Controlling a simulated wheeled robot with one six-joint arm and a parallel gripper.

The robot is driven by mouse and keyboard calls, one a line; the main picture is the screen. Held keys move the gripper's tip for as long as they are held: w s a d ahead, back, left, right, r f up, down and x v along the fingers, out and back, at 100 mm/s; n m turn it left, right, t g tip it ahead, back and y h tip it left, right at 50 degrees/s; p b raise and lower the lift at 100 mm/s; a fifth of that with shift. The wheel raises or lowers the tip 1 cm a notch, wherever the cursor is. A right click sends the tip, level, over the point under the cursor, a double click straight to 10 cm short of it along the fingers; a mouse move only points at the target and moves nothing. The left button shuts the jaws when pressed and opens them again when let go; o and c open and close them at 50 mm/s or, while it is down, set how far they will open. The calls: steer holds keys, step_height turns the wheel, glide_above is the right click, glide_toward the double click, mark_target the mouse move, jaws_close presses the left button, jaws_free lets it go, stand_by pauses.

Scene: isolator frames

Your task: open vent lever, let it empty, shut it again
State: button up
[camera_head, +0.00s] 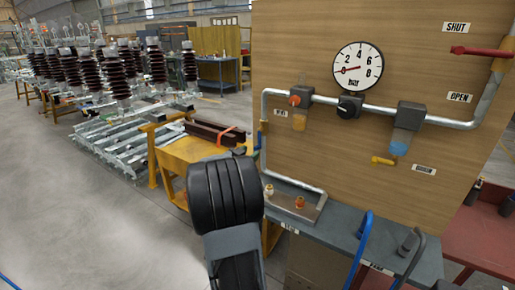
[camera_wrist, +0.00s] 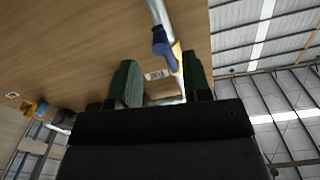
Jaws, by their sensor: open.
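In the wrist view, my gripper (camera_wrist: 163,84) has its two green fingers apart, with no object held between them. A small white label (camera_wrist: 157,75) shows between the fingers, too small to read. I cannot tell if this handle is the vent lever. In the head view, a red lever (camera_head: 480,52) lies roughly level between a SHUT label (camera_head: 456,27) and an OPEN label (camera_head: 459,97), closer to SHUT. The gauge (camera_head: 357,65) needle points near 0. My gripper's fingers are not clear there.
The wooden panel (camera_head: 300,40) carries a regulator (camera_head: 300,97), a black knob (camera_head: 349,105), a blue-bowled filter (camera_head: 400,140) and a yellow drain lever (camera_head: 383,161). A yellow stand (camera_head: 185,150) is at left.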

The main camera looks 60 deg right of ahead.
mark_target(258, 145)
steer(key=shift+d, duration=2.9)
jaws_close()
